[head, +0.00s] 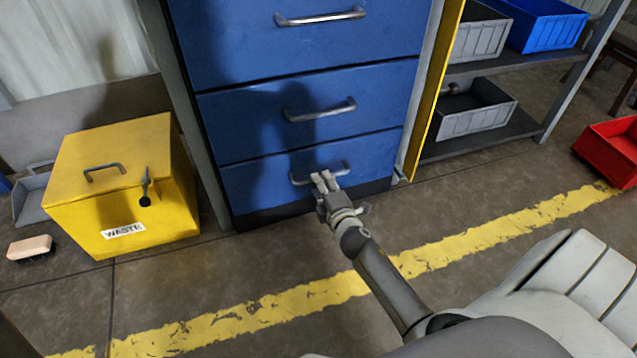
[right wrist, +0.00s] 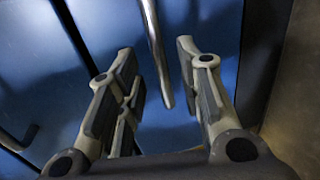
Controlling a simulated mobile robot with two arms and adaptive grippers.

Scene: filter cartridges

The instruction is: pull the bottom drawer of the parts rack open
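The parts rack has blue drawer fronts with metal bar handles. Its bottom drawer (head: 250,190) looks flush with the rack, under the middle drawer (head: 240,120). My right gripper (head: 324,178) is at the bottom drawer's handle (head: 301,181), which it partly covers in the head view. In the right wrist view the two fingers of this gripper (right wrist: 155,52) are spread apart. The handle bar (right wrist: 157,50) shows between them, with a visible gap to each finger. Contact cannot be made out. My left gripper is not in view.
A yellow waste box (head: 160,205) stands left of the rack, with a brush (head: 30,247) beside it. A shelf with grey bins (head: 478,120) is on the right, and a red bin (head: 612,150) sits further right. The floor before the rack is clear around my arm.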

